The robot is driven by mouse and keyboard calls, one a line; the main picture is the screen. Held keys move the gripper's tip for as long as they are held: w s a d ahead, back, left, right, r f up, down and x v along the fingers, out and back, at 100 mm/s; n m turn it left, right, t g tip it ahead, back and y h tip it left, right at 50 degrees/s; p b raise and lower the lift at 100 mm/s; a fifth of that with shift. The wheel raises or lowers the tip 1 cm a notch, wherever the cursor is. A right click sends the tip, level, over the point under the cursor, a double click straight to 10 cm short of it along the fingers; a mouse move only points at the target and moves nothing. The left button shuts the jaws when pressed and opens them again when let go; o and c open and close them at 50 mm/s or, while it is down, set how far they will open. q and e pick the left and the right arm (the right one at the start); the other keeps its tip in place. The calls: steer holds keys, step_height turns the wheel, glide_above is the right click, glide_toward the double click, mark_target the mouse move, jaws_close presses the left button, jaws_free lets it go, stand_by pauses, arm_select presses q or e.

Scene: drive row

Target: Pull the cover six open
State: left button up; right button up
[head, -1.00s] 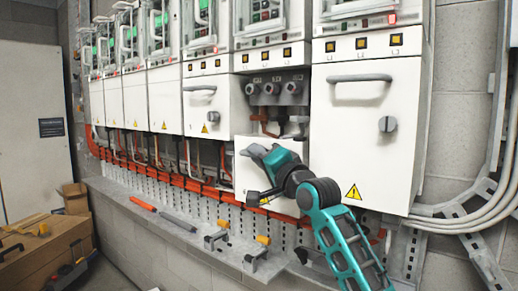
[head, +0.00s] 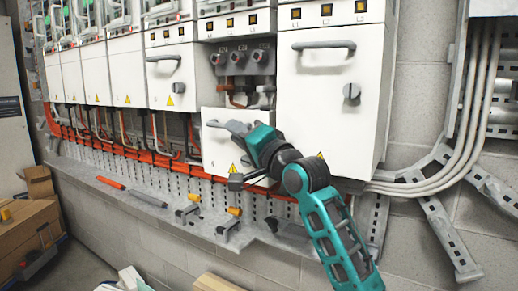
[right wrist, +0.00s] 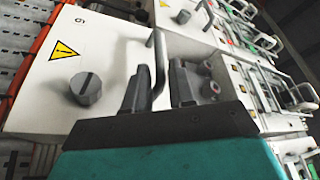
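Cover six (head: 214,148) is a white panel with a warning triangle. It stands lower than its neighbours, with dark terminals (head: 237,60) exposed above its top edge. In the right wrist view the cover (right wrist: 35,90) shows its "6", a grey round knob (right wrist: 86,88) and a grey bar handle (right wrist: 160,55). My right gripper (head: 240,127) is at the cover's upper part. In the right wrist view its two fingers (right wrist: 160,88) stand apart, with the handle showing between them and a gap beside it. My left gripper is not in view.
A large closed door (head: 330,120) with a handle and knob adjoins on the right. Closed white covers (head: 172,85) run to the left. Below are a ledge (head: 155,212) with a red-handled tool (head: 130,190) and yellow-tipped clamps. Grey conduits (head: 450,160) curve at the right.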

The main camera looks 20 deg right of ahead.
steer(key=v, duration=0.8)
steer(key=s+f+n+g+h, duration=0.2)
steer(key=f, duration=1.2)
steer(key=s+f+n+g+h, duration=0.1)
steer(key=s+f+n+g, duration=0.15)
steer(key=f, duration=1.25)
steer(key=s+a+f+n+g+h, duration=0.1)
steer(key=s+f+n+g, duration=0.3)
steer(key=s+f, duration=1.6)
steer(key=shift+a+f+n+h, duration=0.15)
steer(key=shift+a+n+h, duration=0.15)
steer(key=shift+a+n, duration=0.55)
steer(key=shift+s+d, duration=0.1)
steer(key=shift+d, duration=0.05)
